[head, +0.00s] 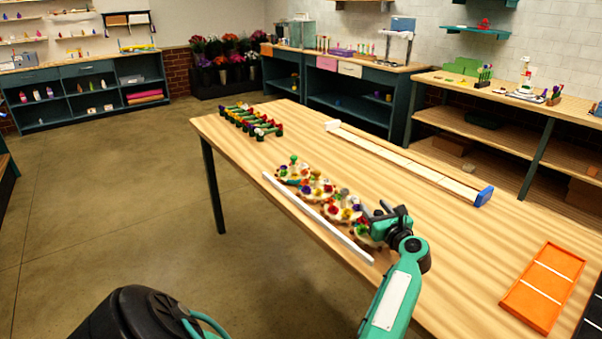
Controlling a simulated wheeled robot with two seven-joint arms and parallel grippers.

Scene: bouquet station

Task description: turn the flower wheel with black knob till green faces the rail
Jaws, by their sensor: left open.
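Several round wooden flower wheels stand in a row on the table, each ringed with small coloured flowers. The nearest wheel (361,238) is partly hidden by my left gripper (375,209). The gripper is open, with its dark fingers over or beside that wheel; I cannot tell whether they touch anything. No black knob can be made out clearly, and the colour facing the rail on the nearest wheel is too small to tell. A long white rail (316,216) runs along the table's front edge beside the wheels. My right gripper is not in view.
A row of coloured flower pieces (250,121) lies at the table's far left end. A long pale track (405,162) with a blue end runs behind the wheels. An orange tray (541,287) lies at right. The wooden table (455,235) is bare between them.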

